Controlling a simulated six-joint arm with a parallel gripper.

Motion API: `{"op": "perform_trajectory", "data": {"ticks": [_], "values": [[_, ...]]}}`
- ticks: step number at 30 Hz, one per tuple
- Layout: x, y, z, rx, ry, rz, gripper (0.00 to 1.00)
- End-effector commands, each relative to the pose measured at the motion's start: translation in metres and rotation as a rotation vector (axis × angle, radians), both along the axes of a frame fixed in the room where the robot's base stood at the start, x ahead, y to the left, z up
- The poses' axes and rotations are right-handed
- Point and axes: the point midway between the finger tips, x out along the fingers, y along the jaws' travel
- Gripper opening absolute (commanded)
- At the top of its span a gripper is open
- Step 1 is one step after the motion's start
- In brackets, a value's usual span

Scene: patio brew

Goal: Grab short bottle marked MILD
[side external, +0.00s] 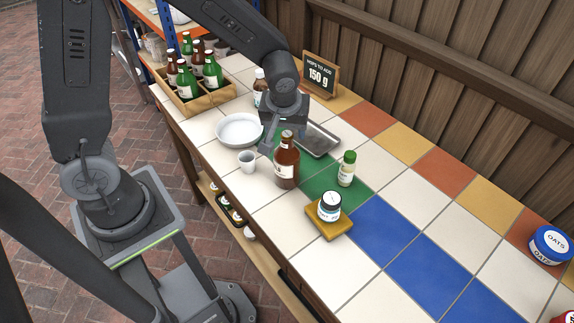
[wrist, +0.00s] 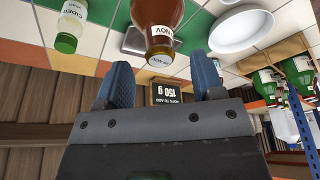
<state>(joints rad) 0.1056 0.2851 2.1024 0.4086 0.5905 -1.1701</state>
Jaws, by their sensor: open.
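I cannot read MILD on any bottle in either view. A brown bottle (side external: 287,165) with a pale label stands upright on the tiled table; in the wrist view it (wrist: 158,12) shows close beyond my fingers, with letters like NOV. A small pale bottle (side external: 346,172) with a green cap stands to its right; its label reads CIDER in the wrist view (wrist: 73,14).
A wooden crate (side external: 207,103) holds several green and brown bottles. A white dish (side external: 239,143), a small white cup (side external: 247,166), a metal tray (side external: 328,150) and a jar (side external: 330,211) on a yellow block (side external: 313,226) stand around. A sign (side external: 320,75) stands behind.

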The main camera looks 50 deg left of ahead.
Motion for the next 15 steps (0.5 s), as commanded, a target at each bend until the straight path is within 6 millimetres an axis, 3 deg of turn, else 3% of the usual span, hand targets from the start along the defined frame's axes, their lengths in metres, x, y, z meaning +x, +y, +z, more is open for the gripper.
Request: {"op": "perform_trajectory", "data": {"ticks": [6, 15], "values": [[0.005, 0.005, -0.029, 0.0, 0.003, 0.0, 0.62], [0.006, 0.006, -0.033, -0.001, 0.001, 0.0, 0.62]]}}
